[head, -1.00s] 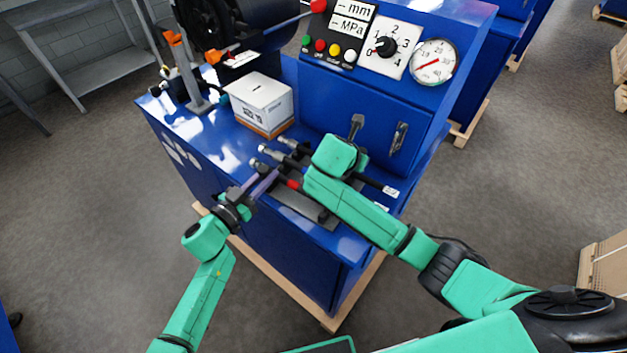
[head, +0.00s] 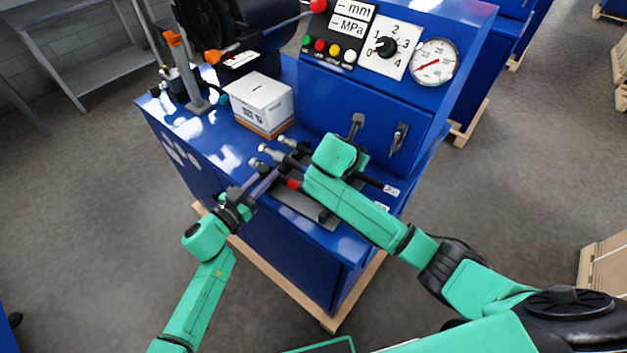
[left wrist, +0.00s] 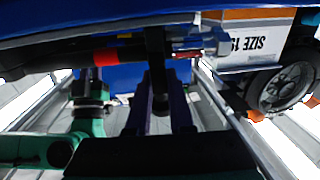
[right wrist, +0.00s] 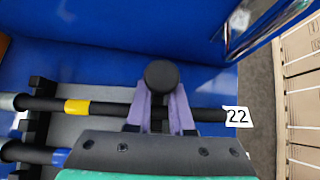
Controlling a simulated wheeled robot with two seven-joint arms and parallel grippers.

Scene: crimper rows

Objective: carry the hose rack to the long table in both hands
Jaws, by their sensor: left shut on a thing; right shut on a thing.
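The hose rack (head: 307,207) is a grey plate with dark hoses lying on it, with metal ends, coloured bands and white tags. It is at the front of the blue machine's bench; I cannot tell whether it touches the bench. My left gripper (head: 268,181) is shut on the rack's black handle at its left end. In the left wrist view its purple fingers (left wrist: 160,108) flank the dark upright. My right gripper (right wrist: 160,112) is shut on a round-topped black handle (right wrist: 161,75) beside a hose tagged 22. In the head view my right wrist hides its fingers.
A white and orange box (head: 260,103) stands on the blue bench (head: 215,140) behind the rack. The control panel (head: 385,45) rises at the back. A grey metal table (head: 85,50) is at the upper left, with open floor between. Cartons (head: 605,265) stand at the right.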

